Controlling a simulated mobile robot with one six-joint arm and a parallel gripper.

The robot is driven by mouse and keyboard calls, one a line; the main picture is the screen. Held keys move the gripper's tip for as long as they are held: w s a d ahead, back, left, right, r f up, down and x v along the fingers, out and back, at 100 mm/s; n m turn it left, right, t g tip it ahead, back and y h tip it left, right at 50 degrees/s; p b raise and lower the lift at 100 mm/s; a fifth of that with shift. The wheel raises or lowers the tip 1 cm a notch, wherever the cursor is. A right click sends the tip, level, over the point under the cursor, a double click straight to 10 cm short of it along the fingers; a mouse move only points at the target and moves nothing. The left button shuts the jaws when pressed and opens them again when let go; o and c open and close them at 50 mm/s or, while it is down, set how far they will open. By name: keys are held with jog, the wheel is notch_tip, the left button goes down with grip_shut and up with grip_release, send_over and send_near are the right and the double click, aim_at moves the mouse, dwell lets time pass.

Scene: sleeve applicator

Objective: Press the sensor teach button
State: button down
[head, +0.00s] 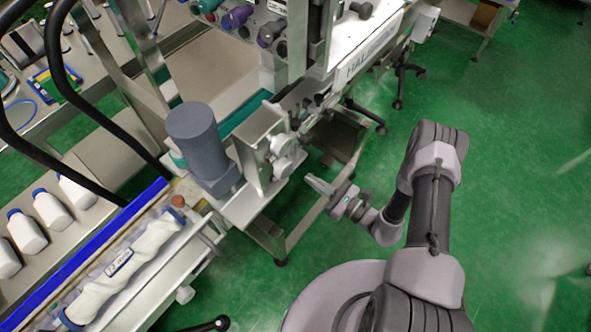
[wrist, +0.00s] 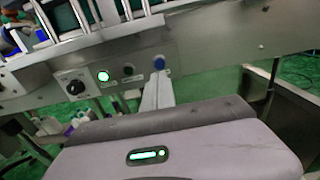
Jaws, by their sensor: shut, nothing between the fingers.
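In the wrist view a metal control panel on the machine carries a black knob (wrist: 75,87), a green lit button (wrist: 103,76), a dark button (wrist: 128,68) and a blue button (wrist: 159,62). The labels are too small to read, so I cannot tell by text which is the sensor teach button. My gripper (wrist: 159,75) is shut and empty, its fingertips just below the blue button in the picture. I cannot tell whether they touch it. In the head view my gripper (head: 312,181) points left towards the machine, and the panel's buttons cannot be made out.
A grey cylindrical motor (head: 193,135) stands on the machine left of my gripper. A conveyor with a blue rail (head: 85,250) and white bottles (head: 50,208) lies at the lower left. Machine legs stand near the arm. Green floor (head: 520,180) is open at the right.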

jog(key=b+x, duration=0.1)
jog(key=x, duration=0.6)
jog(key=shift+a+b, duration=0.1)
jog(key=shift+b, duration=0.2)
